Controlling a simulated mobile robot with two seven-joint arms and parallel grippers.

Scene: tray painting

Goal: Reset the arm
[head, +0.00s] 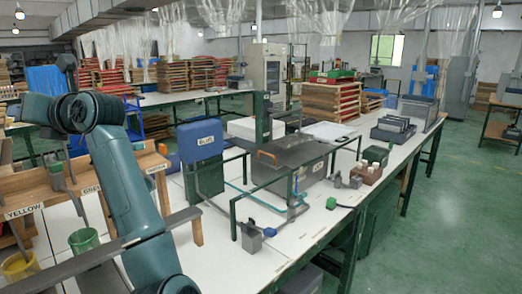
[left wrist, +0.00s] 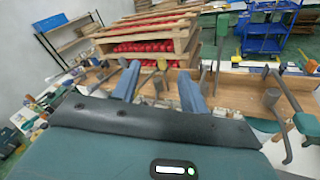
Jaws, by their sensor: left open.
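My left arm (head: 130,185) rises from the bottom of the head view and bends at upper left, in front of the wooden paint rack. My left gripper (left wrist: 157,78) shows in the left wrist view with its two blue fingers apart and nothing between them. It faces a wooden rack board (left wrist: 240,88) with hanging dark tools. In the head view the fingers cannot be made out clearly. My right gripper is not in view.
The wooden rack (head: 30,186) has YELLOW and GREEN labels, with a yellow bucket (head: 20,264) and a green bucket (head: 83,240) by it.

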